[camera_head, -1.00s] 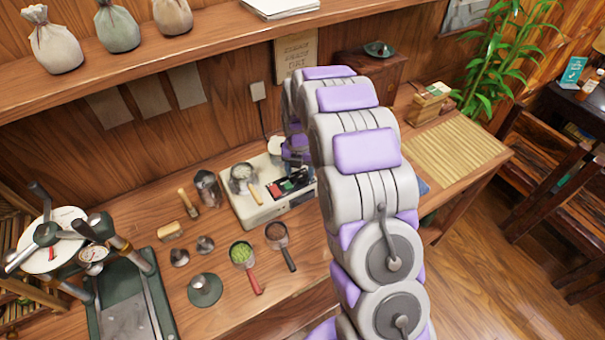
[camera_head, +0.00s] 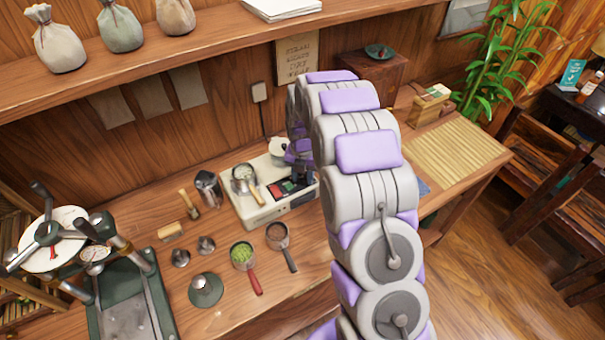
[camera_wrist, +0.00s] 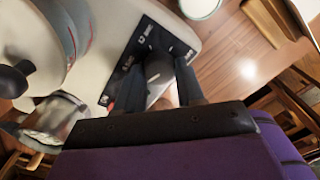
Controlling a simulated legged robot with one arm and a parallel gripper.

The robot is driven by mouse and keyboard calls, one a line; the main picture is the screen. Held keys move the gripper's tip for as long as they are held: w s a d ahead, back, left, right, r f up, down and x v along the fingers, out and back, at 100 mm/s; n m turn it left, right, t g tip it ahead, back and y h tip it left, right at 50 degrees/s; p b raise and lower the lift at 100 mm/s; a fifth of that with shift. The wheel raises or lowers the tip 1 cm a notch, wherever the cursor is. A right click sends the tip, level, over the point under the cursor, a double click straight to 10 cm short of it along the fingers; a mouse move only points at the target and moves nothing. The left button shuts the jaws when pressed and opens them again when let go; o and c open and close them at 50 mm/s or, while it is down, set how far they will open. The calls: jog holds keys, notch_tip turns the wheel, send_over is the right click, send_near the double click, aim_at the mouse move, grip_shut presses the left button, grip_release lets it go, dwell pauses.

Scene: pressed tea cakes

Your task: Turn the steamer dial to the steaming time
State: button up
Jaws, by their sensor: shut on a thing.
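The steamer (camera_head: 250,210) is a cream box on the table, with a dark panel (camera_head: 287,188) bearing red and green patches. In the wrist view its black dial panel (camera_wrist: 128,72) carries white time labels, some reading SEC, though the blur makes them hard to read. My gripper (camera_wrist: 166,68) is shut on the knob, one dark finger on each side. The pointer's exact setting cannot be told.
A small pan (camera_head: 243,178) with a wooden handle sits on the steamer's left part. A green-filled scoop (camera_head: 242,254) and a dark scoop (camera_head: 277,236) lie in front. A press (camera_head: 115,290) stands at far left. A bamboo mat (camera_head: 455,150) lies at right.

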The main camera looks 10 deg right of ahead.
jog(key=shift+w+d+r, duration=0.1)
jog(key=shift+w+d, duration=0.05)
jog(key=shift+w, duration=0.1)
jog(key=shift+c, duration=0.3)
